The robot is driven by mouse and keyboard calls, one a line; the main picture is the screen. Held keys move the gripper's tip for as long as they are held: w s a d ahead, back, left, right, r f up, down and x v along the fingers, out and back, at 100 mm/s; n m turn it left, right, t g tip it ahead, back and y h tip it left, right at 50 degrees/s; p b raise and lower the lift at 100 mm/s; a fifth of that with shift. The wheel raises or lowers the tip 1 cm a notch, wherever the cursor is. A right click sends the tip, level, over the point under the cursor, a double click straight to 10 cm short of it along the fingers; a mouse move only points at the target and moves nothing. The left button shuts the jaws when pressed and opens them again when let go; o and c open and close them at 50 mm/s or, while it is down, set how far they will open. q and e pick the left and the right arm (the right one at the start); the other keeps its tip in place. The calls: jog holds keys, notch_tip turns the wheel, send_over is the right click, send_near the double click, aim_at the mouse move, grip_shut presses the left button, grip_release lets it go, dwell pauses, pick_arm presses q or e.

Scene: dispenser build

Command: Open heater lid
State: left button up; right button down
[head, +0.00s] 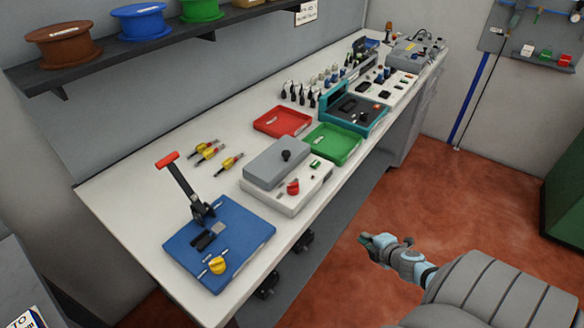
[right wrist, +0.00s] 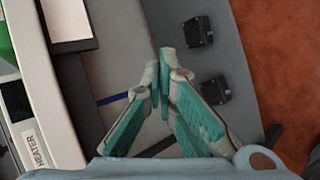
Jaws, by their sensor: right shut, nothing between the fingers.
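The heater (head: 290,203) is a white box on the bench with a grey lid (head: 268,167). The lid lies flat over its back part, with a black knob (head: 286,155) on top. A red knob (head: 293,187) and a small green switch (head: 315,165) sit on the heater's front part. My right gripper (head: 368,238) is off the bench's front side, apart from the heater. In the right wrist view its fingers (right wrist: 160,75) meet at the tips with nothing between them. The HEATER label (right wrist: 36,146) shows at left there. My left gripper is out of view.
A blue base (head: 235,245) with a raised red-handled lever (head: 180,180) stands left of the heater. A red tray (head: 283,121) and green tray (head: 335,143) lie behind it. Black blocks (head: 303,240) are below the bench edge. The red floor in front is open.

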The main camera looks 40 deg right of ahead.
jog(key=w+r+n+t+y, duration=0.25)
jog(key=w+r+n, duration=0.5)
jog(key=r, duration=0.45)
jog(key=n+y+b, duration=0.2)
jog(key=n+y, duration=0.2)
jog(key=n, duration=0.9)
send_near(289, 167)
jog(key=s+d, duration=0.3)
jog(key=w+a, duration=0.1)
jog(key=w, duration=0.1)
jog(key=w+a+n+b, duration=0.1)
jog(key=w+a+f+n+b, duration=0.1)
jog(key=w, duration=0.1)
jog(key=shift+w+n, duration=0.25)
jog(key=shift+w, duration=0.1)
jog(key=shift+g, duration=0.25)
jog(key=x, duration=0.4)
jog(key=shift+a+b, duration=0.3)
jog(key=shift+b, duration=0.1)
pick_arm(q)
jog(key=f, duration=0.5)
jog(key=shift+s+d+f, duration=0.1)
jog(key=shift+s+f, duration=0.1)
pick_arm(e)
jog(key=shift+s+d, duration=0.1)
